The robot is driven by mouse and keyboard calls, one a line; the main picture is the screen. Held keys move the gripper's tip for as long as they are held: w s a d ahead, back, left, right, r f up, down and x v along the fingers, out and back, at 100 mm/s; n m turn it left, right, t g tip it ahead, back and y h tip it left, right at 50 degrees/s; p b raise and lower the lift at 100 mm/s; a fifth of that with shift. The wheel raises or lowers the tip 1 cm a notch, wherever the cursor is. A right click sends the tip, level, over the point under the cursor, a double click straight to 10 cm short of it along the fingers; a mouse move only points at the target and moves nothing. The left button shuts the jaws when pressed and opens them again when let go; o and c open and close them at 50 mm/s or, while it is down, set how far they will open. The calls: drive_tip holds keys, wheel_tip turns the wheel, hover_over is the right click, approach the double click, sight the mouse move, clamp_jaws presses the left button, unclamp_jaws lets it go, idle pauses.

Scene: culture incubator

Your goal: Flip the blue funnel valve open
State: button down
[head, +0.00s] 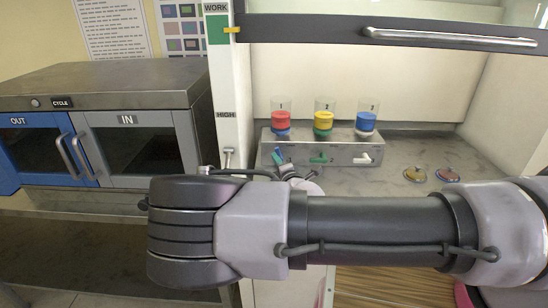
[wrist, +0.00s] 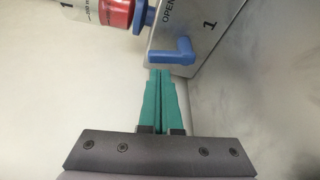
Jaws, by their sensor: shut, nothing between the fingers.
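A blue valve handle (wrist: 172,52) sticks out from the face of the metal box beside the word OPEN and the number 1. It also shows in the head view (head: 281,152), below the red-filled funnel (head: 281,120). My gripper (wrist: 159,73) has green fingers pressed together with nothing between them. Their tips are right beside the handle's free end; I cannot tell whether they touch it. A blue-filled funnel (head: 366,123) stands at the box's right end, above a white valve handle (head: 362,157). My arm hides most of the gripper in the head view.
The metal box (head: 335,155) also carries a yellow-filled funnel (head: 323,121) and a green valve handle (head: 320,160). Two small round dishes (head: 415,174) (head: 448,174) lie on the bench to the right. A raised sash with a bar handle (head: 450,37) spans the top. A cabinet (head: 120,148) stands left.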

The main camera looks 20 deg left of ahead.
drive_tip(key=v, duration=0.8)
drive_tip(key=shift+s+d, duration=0.1)
drive_tip(key=shift+s, duration=0.05)
